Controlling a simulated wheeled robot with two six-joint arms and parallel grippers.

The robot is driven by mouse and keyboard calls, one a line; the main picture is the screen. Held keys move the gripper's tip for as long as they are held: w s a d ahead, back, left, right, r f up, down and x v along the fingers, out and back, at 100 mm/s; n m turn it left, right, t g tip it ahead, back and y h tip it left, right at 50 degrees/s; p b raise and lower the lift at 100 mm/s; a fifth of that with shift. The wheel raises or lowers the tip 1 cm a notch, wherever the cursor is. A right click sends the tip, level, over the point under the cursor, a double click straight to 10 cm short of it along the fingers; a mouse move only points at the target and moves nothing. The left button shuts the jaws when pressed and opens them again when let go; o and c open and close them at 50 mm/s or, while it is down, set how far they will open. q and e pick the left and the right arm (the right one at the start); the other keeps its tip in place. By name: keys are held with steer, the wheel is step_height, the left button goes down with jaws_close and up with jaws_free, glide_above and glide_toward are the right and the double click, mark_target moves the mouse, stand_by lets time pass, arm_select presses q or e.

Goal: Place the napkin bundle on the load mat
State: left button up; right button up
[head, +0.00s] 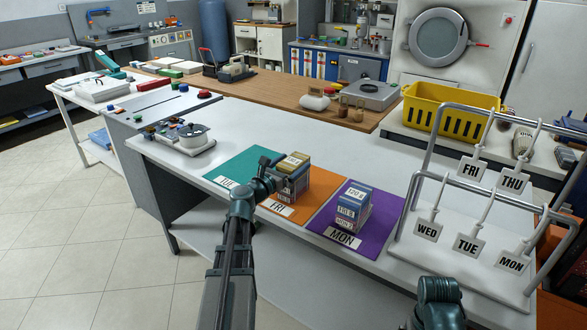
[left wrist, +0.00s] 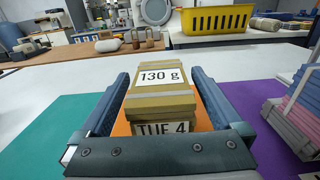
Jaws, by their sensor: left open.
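My left gripper (head: 275,172) reaches over the orange FRI mat (head: 307,212). In the left wrist view its two fingers stand apart on either side of a tan napkin bundle (left wrist: 165,103) marked "130 g" and "TUE 4". A gap shows beside the bundle, and it looks unheld. In the head view this tan bundle (head: 294,161) is on top of a stack on the orange mat. The teal TUE mat (head: 238,163) lies to the left. The purple MON mat (head: 376,217) lies to the right, bearing another stack of bundles (head: 352,207). My right gripper is not seen.
A hanging-tag rack (head: 467,187) with weekday tags stands right of the purple mat. A small machine (head: 191,137) sits left of the teal mat. A yellow crate (head: 448,110) stands behind. The white counter (head: 275,130) is clear behind the mats.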

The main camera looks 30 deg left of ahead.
arm_select(q)
steer(key=shift+w, duration=0.55)
steer(key=shift+s, duration=0.1)
steer(key=c, duration=1.5)
steer(key=shift+r, duration=0.15)
